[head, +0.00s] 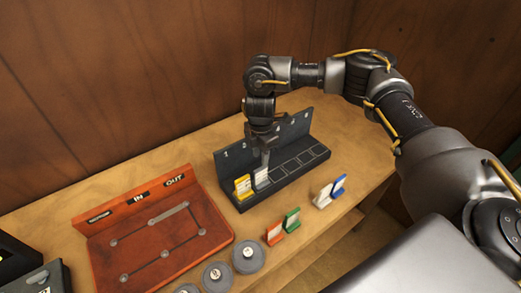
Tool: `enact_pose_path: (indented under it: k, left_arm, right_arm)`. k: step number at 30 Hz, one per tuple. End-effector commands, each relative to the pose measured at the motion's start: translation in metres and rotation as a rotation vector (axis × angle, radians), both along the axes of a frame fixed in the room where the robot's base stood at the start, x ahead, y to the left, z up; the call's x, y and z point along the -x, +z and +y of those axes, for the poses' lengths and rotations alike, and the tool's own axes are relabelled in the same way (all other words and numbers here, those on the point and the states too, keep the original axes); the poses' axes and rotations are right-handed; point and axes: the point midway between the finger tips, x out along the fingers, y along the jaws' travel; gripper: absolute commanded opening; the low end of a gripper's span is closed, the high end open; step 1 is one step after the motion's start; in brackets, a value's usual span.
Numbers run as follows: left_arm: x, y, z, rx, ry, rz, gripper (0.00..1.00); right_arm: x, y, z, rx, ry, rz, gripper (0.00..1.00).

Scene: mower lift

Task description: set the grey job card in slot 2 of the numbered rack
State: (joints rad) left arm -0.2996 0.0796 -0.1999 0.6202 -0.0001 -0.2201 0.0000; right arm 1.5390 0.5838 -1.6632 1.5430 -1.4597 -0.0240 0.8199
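The dark numbered rack (300,172) stands on the bench, with a row of slots along its base and numbers on its back wall. A pale grey card (261,178) stands upright in the second slot from the left, beside a yellow card (242,187) in the first. My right gripper (265,163) points down right at the top of the grey card. Its fingers overlap in this view, so I cannot tell whether they grip the card or are parted around it. My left gripper is not in view.
An orange card (274,234), a green card (292,220), a white card (323,197) and a blue card (338,186) stand in front of the rack. A red IN/OUT board (105,262) and several grey discs (248,257) lie left. The rack's right slots are empty.

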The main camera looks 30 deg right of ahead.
Motion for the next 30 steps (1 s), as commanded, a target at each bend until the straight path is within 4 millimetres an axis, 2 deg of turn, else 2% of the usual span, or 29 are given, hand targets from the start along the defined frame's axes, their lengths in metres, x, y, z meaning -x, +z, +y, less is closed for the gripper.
enact_pose_path:
  k: [3,9,30]
  left_arm:
    - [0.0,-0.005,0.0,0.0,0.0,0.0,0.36]
    - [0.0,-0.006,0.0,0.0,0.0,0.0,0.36]
    - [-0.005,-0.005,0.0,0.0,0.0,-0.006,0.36]
  right_arm:
    - [0.0,0.015,0.0,0.001,0.001,-0.002,0.31]
    - [0.0,0.027,-0.001,0.001,-0.001,0.001,0.31]
    - [0.002,0.028,-0.003,0.0,-0.006,0.001,0.31]
